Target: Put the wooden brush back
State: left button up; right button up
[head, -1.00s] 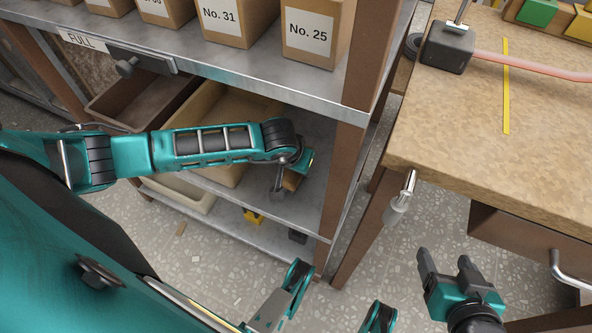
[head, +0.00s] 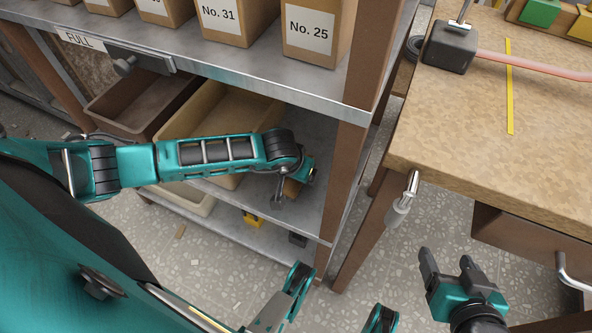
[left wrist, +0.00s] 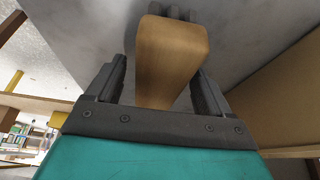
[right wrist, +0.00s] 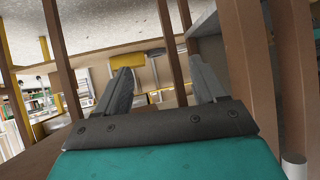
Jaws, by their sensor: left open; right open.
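The wooden brush (head: 291,187) is on the grey shelf board below the top one, mostly hidden behind my left gripper in the head view. In the left wrist view the brush (left wrist: 170,60) shows as a smooth brown wooden block with dark grey parts at its far end. My left gripper (left wrist: 158,85) is open, with one finger on each side of the wood. A gap shows at the left finger; I cannot tell whether the right finger touches. My right gripper (head: 446,258) is open and empty, low in front of the workbench.
A tan bin (head: 240,105) stands left of the brush on the same shelf. A brown upright (head: 352,150) closes the shelf's right side. The workbench (head: 450,130) is to the right, with a hanging metal handle (head: 402,202) at its corner. Yellow and dark items lie on the shelf below.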

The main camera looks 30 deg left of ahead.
pick_arm(q)
jog(key=p+v, duration=0.4)
jog(key=v, duration=0.8)
jog(key=shift+r, duration=0.2)
pick_arm(e)
jog(key=shift+s+d+r+h, duration=0.15)
jog(key=shift+d+r, duration=0.2)
jog(key=shift+r, duration=0.15)
jog(key=shift+s+d+r+h, duration=0.15)
jog(key=shift+d+r, duration=0.15)
jog(key=shift+r, duration=0.15)
